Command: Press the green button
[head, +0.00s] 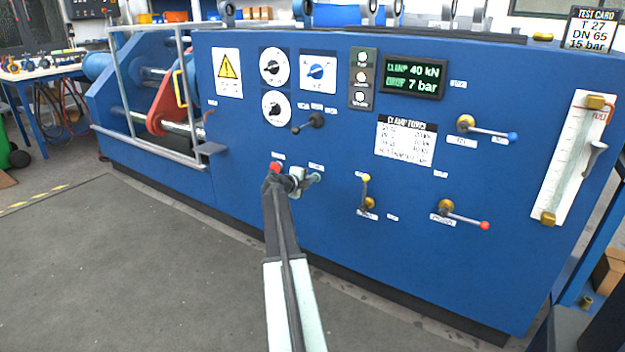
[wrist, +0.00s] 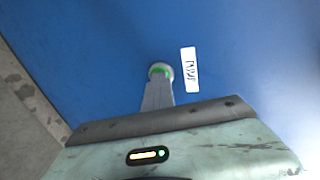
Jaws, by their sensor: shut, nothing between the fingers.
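The green button (wrist: 155,70) sits in a pale round collar on the blue panel in the wrist view. My gripper (wrist: 161,80) is shut and empty, its narrow fingertips pointing at the button and covering part of its face. I cannot tell whether the tips touch it. In the head view my gripper (head: 314,179) is at the panel under a small white label (head: 316,166). It hides most of the button there.
A red knob or button (head: 275,167) is just left of my gripper. A black-handled lever (head: 308,123) is above. A yellow-tipped lever (head: 366,190) and a red-tipped lever (head: 465,215) are to the right. Grey floor (head: 130,270) is clear at left.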

